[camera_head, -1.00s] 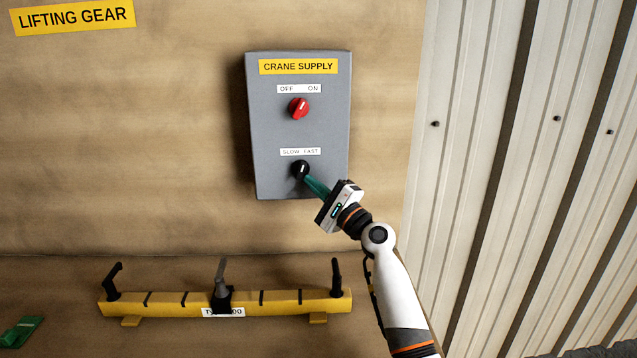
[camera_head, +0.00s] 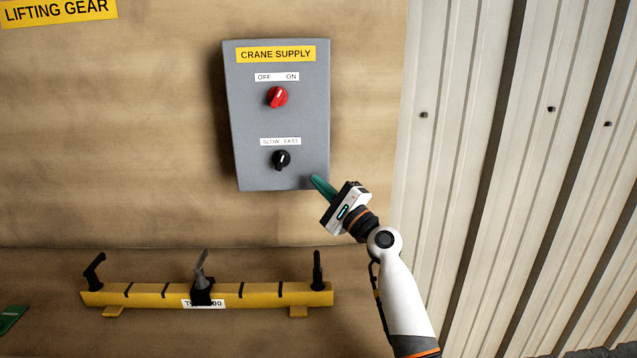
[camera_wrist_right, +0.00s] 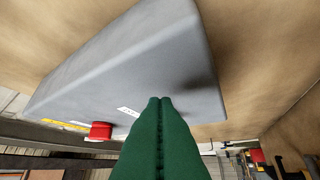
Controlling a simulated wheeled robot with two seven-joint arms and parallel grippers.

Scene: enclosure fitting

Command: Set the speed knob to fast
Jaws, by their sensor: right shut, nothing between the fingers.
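The black speed knob (camera_head: 281,160) sits low on the grey crane supply box (camera_head: 306,125), under a SLOW FAST label (camera_head: 280,141). Its pale mark tilts up and to the right, toward the FAST side. My right gripper (camera_head: 316,181) is shut and empty, its green fingers by the box's lower right corner, apart from the knob to its right and below. In the right wrist view the closed fingers (camera_wrist_right: 160,104) point toward the box face (camera_wrist_right: 175,70), and the black knob does not show. My left gripper is not in view.
A red OFF/ON knob (camera_head: 277,97) sits above, its mark tilted toward ON. A corrugated pale wall (camera_head: 470,150) stands at the right.

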